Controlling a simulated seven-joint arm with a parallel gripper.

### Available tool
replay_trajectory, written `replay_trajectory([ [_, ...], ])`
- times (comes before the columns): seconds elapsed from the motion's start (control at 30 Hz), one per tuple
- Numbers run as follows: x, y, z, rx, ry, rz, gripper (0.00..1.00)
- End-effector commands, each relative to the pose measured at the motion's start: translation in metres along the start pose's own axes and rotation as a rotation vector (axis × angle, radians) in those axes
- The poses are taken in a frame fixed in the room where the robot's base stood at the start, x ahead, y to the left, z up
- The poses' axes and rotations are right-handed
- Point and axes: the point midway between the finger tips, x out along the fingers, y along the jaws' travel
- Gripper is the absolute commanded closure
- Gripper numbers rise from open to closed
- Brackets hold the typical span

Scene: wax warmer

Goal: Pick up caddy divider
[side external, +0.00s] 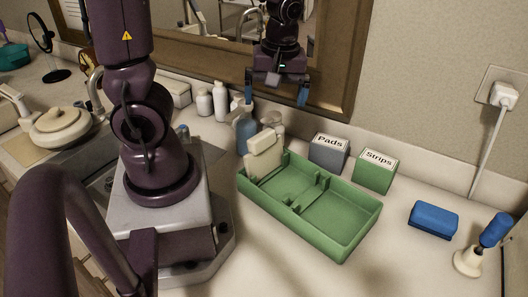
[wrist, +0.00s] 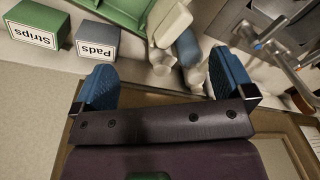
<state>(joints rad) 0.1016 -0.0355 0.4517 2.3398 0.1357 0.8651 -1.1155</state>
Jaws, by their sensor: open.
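A green caddy tray (side external: 345,243) sits on the counter with its walls and a low cross wall (side external: 316,190) splitting the inside; I cannot tell whether this wall is the loose caddy divider. A cream block-shaped piece (side external: 264,152) stands upright at the tray's back left end. The wrist view shows part of the tray (wrist: 122,10) and a cream piece (wrist: 172,24) at the top. My gripper (side external: 277,92) is open and empty, above and behind the tray near the mirror frame. Its blue fingers are wide apart in the wrist view (wrist: 163,82).
The Pads box (side external: 328,155) and Strips box (side external: 375,174) stand behind the tray. Bottles (side external: 246,132) stand at its back left. A blue block (side external: 433,219) and a blue-handled tool on a cream base (side external: 470,262) are at the right. The front right counter is clear.

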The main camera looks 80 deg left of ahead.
Motion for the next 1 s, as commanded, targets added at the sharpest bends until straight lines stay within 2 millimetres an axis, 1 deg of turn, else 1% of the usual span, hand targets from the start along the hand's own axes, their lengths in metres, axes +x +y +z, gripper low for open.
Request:
replay_trajectory([
  [0.03, 0.005, -0.001, -0.009, -0.141, 0.013, -0.027, 0.00],
  [0.13, 0.009, -0.003, -0.021, -0.407, 0.039, -0.040, 0.00],
  [0.2, 0.007, -0.003, -0.025, -0.547, 0.052, -0.029, 0.00],
  [0.33, 0.006, -0.002, -0.026, -0.709, 0.059, -0.019, 0.00],
  [0.47, 0.012, -0.003, -0.026, -0.768, 0.059, -0.020, 0.00],
  [0.57, 0.027, -0.004, -0.027, -0.775, 0.059, -0.023, 0.00],
  [0.7, 0.055, -0.005, -0.028, -0.773, 0.060, -0.026, 0.00],
  [0.8, 0.071, -0.006, -0.029, -0.771, 0.059, -0.023, 0.00],
  [0.9, 0.080, -0.006, -0.029, -0.772, 0.059, -0.020, 0.00],
  [1.0, 0.085, -0.006, -0.029, -0.769, 0.059, -0.018, 0.00],
])
